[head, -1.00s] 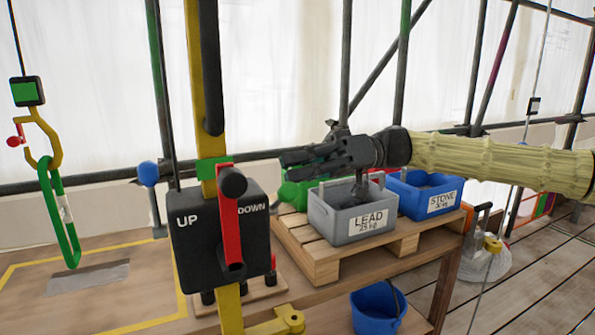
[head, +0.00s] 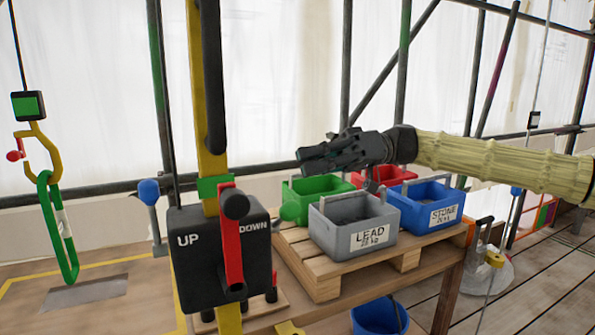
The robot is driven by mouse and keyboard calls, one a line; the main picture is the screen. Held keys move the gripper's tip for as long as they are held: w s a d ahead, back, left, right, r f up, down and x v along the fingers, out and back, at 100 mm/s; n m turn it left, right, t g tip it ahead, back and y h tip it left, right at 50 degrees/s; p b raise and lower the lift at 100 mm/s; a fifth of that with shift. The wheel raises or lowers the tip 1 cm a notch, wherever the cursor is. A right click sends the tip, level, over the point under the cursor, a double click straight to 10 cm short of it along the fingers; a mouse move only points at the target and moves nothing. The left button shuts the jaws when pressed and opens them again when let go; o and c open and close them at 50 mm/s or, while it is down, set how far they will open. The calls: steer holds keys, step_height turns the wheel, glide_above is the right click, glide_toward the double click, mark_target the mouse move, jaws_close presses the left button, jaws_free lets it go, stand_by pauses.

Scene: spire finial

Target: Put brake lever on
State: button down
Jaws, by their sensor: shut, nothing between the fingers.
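A lever with a blue knob (head: 149,191) stands upright just left of the black UP/DOWN box (head: 222,262). A red lever (head: 231,240) with a black knob hangs down the front of that box. No label shows which of these is the brake lever. My gripper (head: 304,158) comes in from the right, points left and looks shut and empty. It is in the air above the bins, to the right of the box and both levers, touching neither.
A pallet (head: 318,277) carries a grey LEAD bin (head: 340,240), a blue STONE bin (head: 415,215), a green bin (head: 305,188) and a red bin (head: 395,177). A yellow post (head: 207,120) rises above the box. A green carabiner (head: 58,230) hangs at the left.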

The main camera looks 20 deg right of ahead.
steer(key=d, duration=0.7)
steer(key=shift+w, duration=0.45)
steer(key=shift+a, duration=0.1)
